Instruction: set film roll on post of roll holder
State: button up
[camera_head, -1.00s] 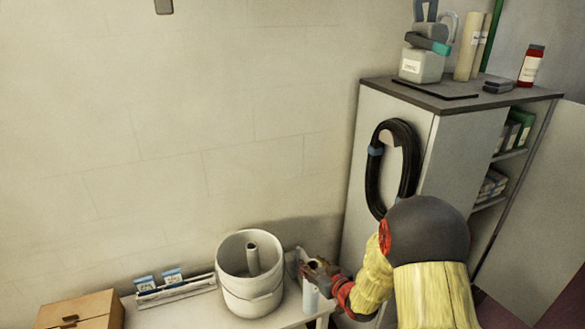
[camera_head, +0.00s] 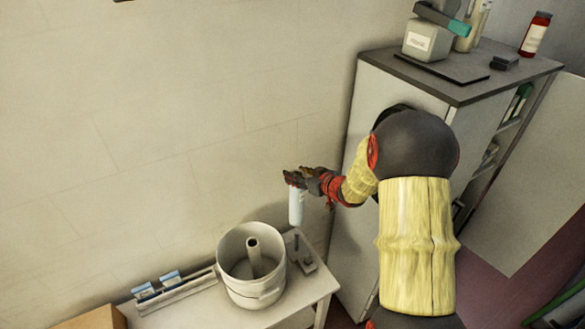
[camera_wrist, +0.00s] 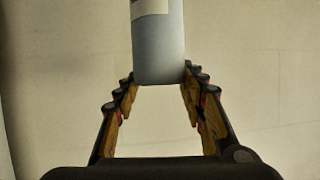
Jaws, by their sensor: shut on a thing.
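My gripper (camera_head: 299,180) is shut on a pale blue-white cylinder, the film roll (camera_head: 296,207), and holds it upright in the air. In the wrist view the roll (camera_wrist: 158,45) stands between the fingers (camera_wrist: 160,95), with a whitish label near the top edge. Below the roll, on the bench, is a small grey base with a thin dark post, which looks like the roll holder (camera_head: 308,266). Its post (camera_head: 297,243) is bare. The roll's lower end is apart from the post, above it in the picture.
A round white tub (camera_head: 236,284) with a central tube stands just left of the holder on the white bench (camera_head: 320,287). A rack with blue-labelled packs (camera_head: 175,292) is further left. A tall grey cabinet (camera_head: 373,85) stands to the right. The wall is behind.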

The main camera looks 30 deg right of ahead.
jog(key=b, duration=0.5)
send_over(301, 215)
jog(key=w, duration=0.3)
jog(key=shift+s+a+f, duration=0.1)
jog(key=shift+f, duration=1.35)
jog(key=shift+s+a+f, duration=0.1)
jog(key=shift+f, duration=1.45)
jog(key=shift+f+b, duration=4.6)
jog(key=shift+f, duration=2.05)
jog(key=shift+f+b, duration=0.4)
jog(key=shift+f, duration=0.25)
jog(key=o, duration=1.2)
jog(key=shift+c, duration=0.2)
jog(key=o, duration=0.5)
jog(key=shift+c, duration=0.2)
jog(key=shift+f, duration=0.1)
